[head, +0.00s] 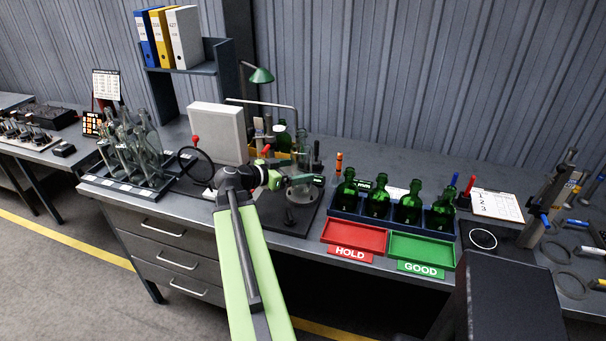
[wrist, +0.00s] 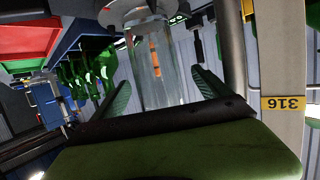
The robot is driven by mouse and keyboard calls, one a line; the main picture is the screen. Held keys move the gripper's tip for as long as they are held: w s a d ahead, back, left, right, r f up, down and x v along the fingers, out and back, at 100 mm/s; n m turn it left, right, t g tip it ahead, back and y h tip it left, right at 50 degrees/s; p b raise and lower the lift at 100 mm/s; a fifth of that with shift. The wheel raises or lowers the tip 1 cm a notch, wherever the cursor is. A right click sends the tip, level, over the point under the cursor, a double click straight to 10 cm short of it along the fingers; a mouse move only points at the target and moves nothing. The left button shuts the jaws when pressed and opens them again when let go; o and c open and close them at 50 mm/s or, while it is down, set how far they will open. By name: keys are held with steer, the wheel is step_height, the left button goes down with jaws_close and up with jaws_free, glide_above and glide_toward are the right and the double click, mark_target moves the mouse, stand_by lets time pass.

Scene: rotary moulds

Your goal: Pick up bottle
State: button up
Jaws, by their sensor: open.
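A clear glass bottle (wrist: 150,75) stands between the two green fingers of my gripper (wrist: 162,76) in the wrist view. The fingers are open, one on each side of the glass, and a gap shows beside it; contact cannot be made out. One end of the bottle meets a round pale metal part. In the head view my gripper (head: 298,180) is over the dark inspection fixture (head: 288,222) at the middle of the bench. There the bottle is hard to tell from the fixture and my jaws.
Green bottles (head: 408,206) stand in a blue rack right of the fixture, behind a red HOLD tray (head: 353,237) and a green GOOD tray (head: 422,249). Clear bottles (head: 130,147) stand in a rack at left. A white panel (head: 217,134) and a post labelled 316 (wrist: 283,103) are close.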

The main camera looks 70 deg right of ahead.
mark_target(308, 168)
steer(key=shift+b+x, duration=0.7)
steer(key=shift+x, duration=1.95)
steer(key=shift+a+r, duration=0.1)
jaws_close()
